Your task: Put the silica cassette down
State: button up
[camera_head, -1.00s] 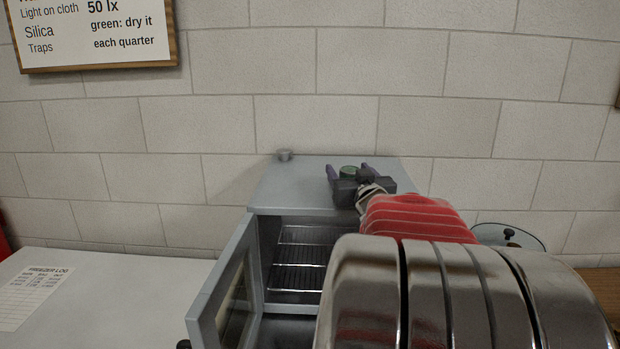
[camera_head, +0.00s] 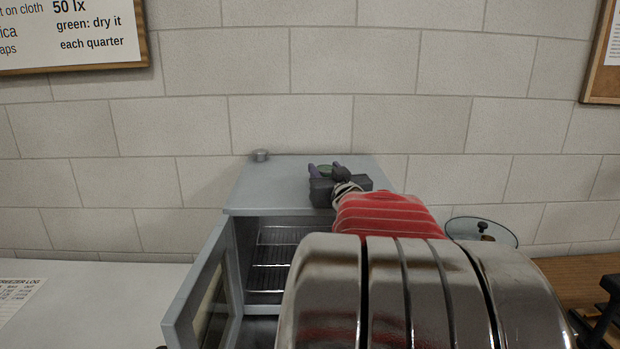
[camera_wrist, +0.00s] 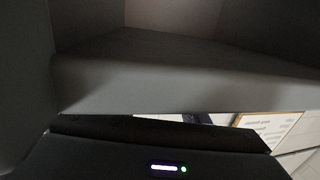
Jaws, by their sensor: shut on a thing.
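My red and metal arm hides the right part of the cabinet. In the wrist view large grey surfaces fill most of the picture and the cassette cannot be made out clearly.
The cabinet's door (camera_head: 205,295) stands open to the left, with wire racks (camera_head: 275,255) inside. A small grey knob (camera_head: 260,155) is at the top's back left corner. A round glass lid (camera_head: 481,232) lies at the right. The cabinet top's left part is clear.

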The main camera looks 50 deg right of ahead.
aim_at(326, 167)
jog(key=shift+c, duration=0.5)
notch_tip(326, 167, up, 10)
dwell(0.3)
dwell(0.6)
